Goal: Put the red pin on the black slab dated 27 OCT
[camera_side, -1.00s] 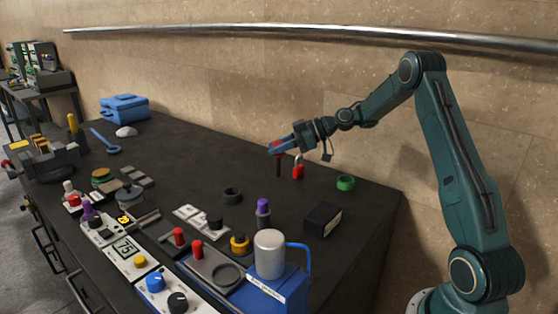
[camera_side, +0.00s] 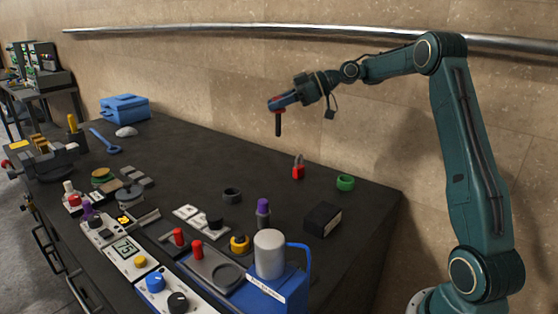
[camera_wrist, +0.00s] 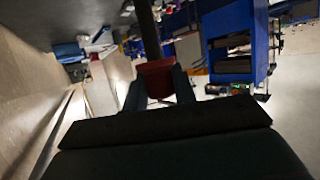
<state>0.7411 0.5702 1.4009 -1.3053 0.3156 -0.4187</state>
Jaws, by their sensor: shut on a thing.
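My gripper (camera_side: 279,103) is shut on the red pin (camera_side: 278,124), well above the bench at its back middle. The pin hangs upright with its dark shaft down and its red head between the fingers. In the wrist view, the red head (camera_wrist: 156,76) sits between my two fingertips (camera_wrist: 158,84). A black block (camera_side: 322,219) stands at the bench's right front. Several small dark slabs (camera_side: 137,172) lie at the left middle. No date is readable, so I cannot tell which is the slab dated 27 OCT.
A red padlock (camera_side: 298,170) and green ring (camera_side: 345,183) stand near the back edge. A dark ring (camera_side: 232,195), purple-topped bottle (camera_side: 263,212) and blue device with a grey cylinder (camera_side: 270,253) stand in front. The back left bench (camera_side: 190,145) is mostly clear.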

